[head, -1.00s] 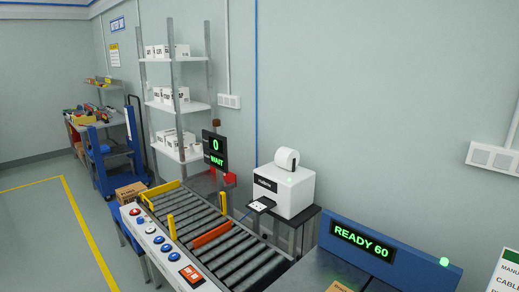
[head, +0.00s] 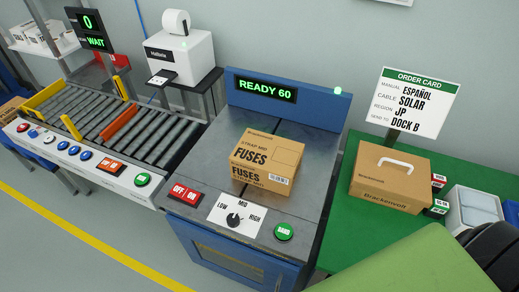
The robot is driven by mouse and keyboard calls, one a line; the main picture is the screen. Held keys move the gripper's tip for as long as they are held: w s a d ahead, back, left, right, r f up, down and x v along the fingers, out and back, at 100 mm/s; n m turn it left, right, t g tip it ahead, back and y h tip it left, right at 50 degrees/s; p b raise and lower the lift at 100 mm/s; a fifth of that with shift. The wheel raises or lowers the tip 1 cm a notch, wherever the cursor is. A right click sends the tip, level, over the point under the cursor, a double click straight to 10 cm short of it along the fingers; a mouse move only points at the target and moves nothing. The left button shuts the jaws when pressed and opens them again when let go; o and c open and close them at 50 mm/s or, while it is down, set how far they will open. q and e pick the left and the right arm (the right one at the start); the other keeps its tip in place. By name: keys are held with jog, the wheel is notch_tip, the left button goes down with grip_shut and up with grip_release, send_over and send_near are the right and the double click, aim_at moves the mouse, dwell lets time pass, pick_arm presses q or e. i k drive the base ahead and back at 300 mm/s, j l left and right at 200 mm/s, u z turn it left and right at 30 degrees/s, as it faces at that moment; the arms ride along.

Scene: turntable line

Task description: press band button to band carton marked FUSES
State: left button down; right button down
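The carton marked FUSES (head: 266,163) is a brown box. It lies on the dark top of the banding machine (head: 218,146), with "STRAP MID" printed on its front. No band shows on it. The green band button (head: 284,231) is at the machine's front right corner. A dial (head: 233,219) labelled LOW, MID and HIGH sits left of the button; its exact setting is hard to read. The red OFF/ON switch (head: 186,194) is further left. The machine's display (head: 266,89) reads READY 60, with a green lamp (head: 338,91) lit. Neither gripper is in view.
A roller conveyor (head: 115,130) with its button panel (head: 85,160) is at left; its screen (head: 92,30) reads 0 WAIT. A printer (head: 180,55) stands behind. At right, a green table (head: 344,224) bears a handled Brackenvolt carton (head: 392,178) and an order card (head: 418,102).

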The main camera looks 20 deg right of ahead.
aim_at(284, 231)
jog(key=z, duration=1)
